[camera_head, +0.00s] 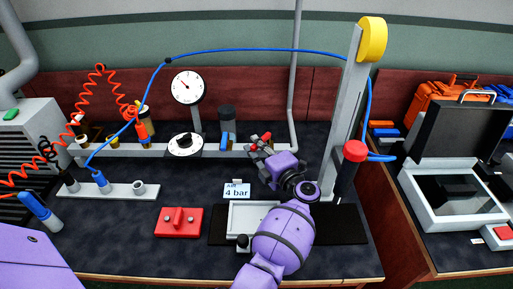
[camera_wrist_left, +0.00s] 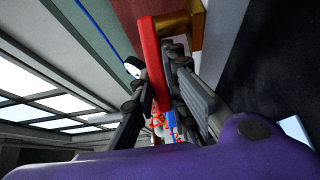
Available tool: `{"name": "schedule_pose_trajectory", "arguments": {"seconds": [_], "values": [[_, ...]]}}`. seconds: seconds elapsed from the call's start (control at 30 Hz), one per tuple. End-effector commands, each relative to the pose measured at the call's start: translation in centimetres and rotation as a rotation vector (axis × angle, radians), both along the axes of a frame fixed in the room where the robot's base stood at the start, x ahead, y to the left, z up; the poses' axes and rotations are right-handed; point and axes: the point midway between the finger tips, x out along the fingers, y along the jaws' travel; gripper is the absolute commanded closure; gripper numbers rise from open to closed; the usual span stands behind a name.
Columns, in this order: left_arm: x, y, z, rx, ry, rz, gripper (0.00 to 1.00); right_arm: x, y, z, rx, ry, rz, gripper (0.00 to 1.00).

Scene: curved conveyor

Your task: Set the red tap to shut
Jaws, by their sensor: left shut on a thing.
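The red tap has a long red lever (camera_wrist_left: 153,62) and a brass body (camera_wrist_left: 208,22) in the left wrist view. In the head view only small red bits of the tap (camera_head: 267,135) show, at the right end of the grey pipe rail. My left gripper (camera_head: 260,146) is at the tap, and the purple wrist hides much of it. In the left wrist view my left gripper (camera_wrist_left: 160,85) has its dark fingers on either side of the red lever, shut on it. The lever's exact angle to the pipe is hard to tell. My right gripper is not in view.
A dial gauge (camera_head: 187,87) and a black-and-white knob (camera_head: 185,144) stand left of the tap. A grey post (camera_head: 340,110) with a red-capped cylinder (camera_head: 353,160) rises to its right. A "4 bar" sign (camera_head: 237,190) and a red block (camera_head: 179,222) are in front. A blue hose (camera_head: 240,50) arches overhead.

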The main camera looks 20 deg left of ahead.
Motion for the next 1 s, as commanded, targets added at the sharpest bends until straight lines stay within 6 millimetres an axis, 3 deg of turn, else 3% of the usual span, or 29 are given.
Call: {"name": "schedule_pose_trajectory", "arguments": {"seconds": [0.2,0.8,0.83,0.97,1.0], "values": [[-0.1,-0.2,-0.5,-0.006,0.001,0.084,1.0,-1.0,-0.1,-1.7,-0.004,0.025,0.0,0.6],[-0.1,-0.2,-0.1,-0.004,-0.002,0.121,1.0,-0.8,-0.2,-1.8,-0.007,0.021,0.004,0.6],[-0.1,-0.2,-0.1,-0.003,-0.003,0.121,0.84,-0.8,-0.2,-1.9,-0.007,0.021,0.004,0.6],[-0.1,-0.2,-0.1,-0.003,-0.002,0.121,0.67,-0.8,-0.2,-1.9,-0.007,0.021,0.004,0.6],[-0.1,-0.2,0.0,-0.003,-0.002,0.121,0.67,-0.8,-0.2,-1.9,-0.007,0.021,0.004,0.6]]}}
